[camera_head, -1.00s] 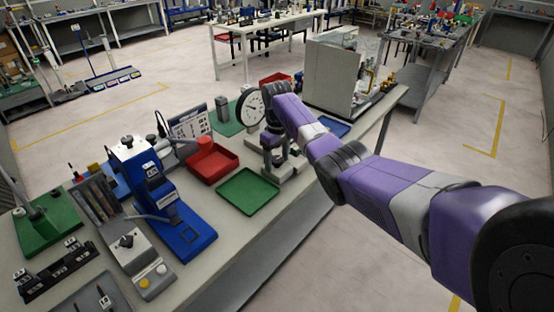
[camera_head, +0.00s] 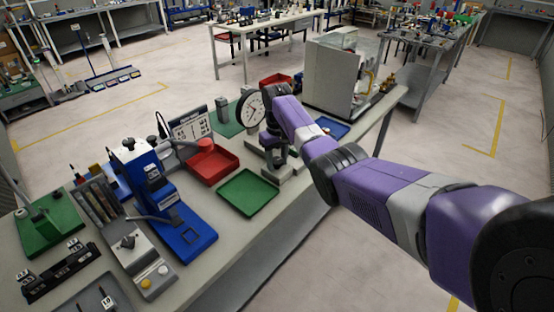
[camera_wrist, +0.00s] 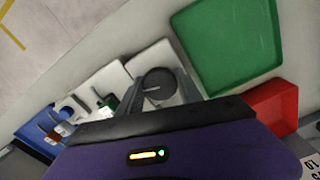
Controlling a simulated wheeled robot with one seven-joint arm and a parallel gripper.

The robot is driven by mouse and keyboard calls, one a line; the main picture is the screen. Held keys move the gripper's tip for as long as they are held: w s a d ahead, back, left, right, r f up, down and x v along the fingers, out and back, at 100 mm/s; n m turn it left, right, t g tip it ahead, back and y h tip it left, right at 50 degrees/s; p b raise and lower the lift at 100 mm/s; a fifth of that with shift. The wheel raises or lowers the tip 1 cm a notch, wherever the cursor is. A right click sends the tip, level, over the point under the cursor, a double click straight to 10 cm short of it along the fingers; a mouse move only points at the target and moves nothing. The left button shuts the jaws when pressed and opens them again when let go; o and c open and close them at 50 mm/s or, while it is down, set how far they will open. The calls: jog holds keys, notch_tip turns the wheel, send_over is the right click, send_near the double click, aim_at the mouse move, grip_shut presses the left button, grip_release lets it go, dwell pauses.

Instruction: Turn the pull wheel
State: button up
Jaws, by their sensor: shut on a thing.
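The pull wheel (camera_wrist: 158,83) shows in the wrist view as a dark round knob with a light line across its top. My gripper (camera_wrist: 163,92) is shut on it, with a grey finger on either side. In the head view my gripper (camera_head: 274,151) points down at the grey stand behind the green tray, and it hides the wheel there. A round white dial gauge (camera_head: 250,107) with a dark rim stands just left of and behind my gripper.
A green tray (camera_head: 247,193) lies in front of my gripper and a red bin (camera_head: 213,166) to its left. A blue press (camera_head: 165,205) stands further left. A large grey machine (camera_head: 330,78) and a blue tray (camera_head: 333,128) are to the right.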

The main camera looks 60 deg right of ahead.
aim_at(277, 160)
jog(key=m+p, duration=0.1)
jog(key=m, duration=0.5)
jog(key=shift+w+r, duration=0.1)
jog(key=m, duration=0.6)
dwell(0.4)
jog(key=shift+d, duration=0.1)
jog(key=o, duration=1.4)
jog(key=shift+c, duration=0.2)
jog(key=shift+r+b, duration=0.3)
jog(key=shift+r, duration=3.55)
